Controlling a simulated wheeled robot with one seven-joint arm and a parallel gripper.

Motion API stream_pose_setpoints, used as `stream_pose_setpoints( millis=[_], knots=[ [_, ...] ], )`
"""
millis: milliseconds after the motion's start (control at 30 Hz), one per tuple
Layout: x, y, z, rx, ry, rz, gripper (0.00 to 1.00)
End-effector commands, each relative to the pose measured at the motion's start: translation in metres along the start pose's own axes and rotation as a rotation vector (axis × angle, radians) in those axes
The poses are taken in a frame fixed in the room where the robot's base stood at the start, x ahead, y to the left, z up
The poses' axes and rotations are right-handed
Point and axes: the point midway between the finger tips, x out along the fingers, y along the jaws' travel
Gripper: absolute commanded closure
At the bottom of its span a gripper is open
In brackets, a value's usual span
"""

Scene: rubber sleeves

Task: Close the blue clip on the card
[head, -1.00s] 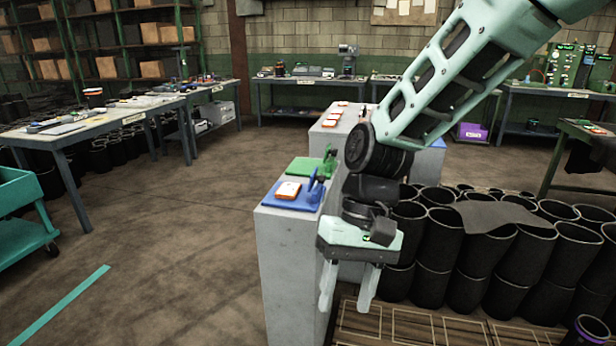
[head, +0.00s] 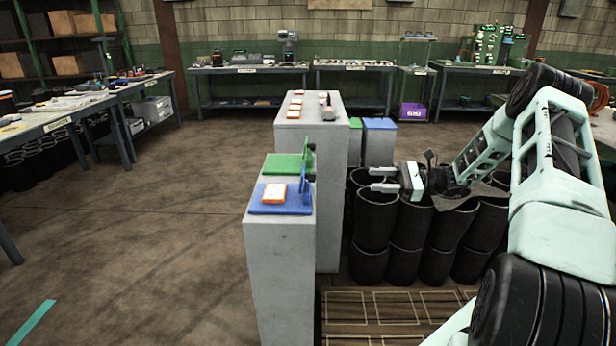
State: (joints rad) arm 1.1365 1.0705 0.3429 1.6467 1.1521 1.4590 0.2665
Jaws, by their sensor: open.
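A blue clip (head: 302,204) lies on top of the near grey pedestal. It has a flat base and an upright blue flap on its right side, so it stands open. A small white card with an orange edge (head: 274,193) lies on the blue base, left of the flap. My gripper (head: 383,179) is open and empty, right of the pedestal, with its fingers pointing left towards the clip. There is a clear gap between the fingers and the flap in the picture.
A green clip (head: 282,165) with its flap up sits just behind the blue one. A taller grey block (head: 318,135) behind holds several orange-edged cards. The floor on the left is free.

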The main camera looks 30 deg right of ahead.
Motion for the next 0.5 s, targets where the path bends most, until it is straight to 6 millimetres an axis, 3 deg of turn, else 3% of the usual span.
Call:
stream_pose_setpoints(
  millis=[167,500],
  knots=[
    [0.026,0.001,0.002,0.001,-0.001,0.006,0.54],
    [0.098,0.002,0.003,0.001,0.000,0.009,0.54]
  ],
)
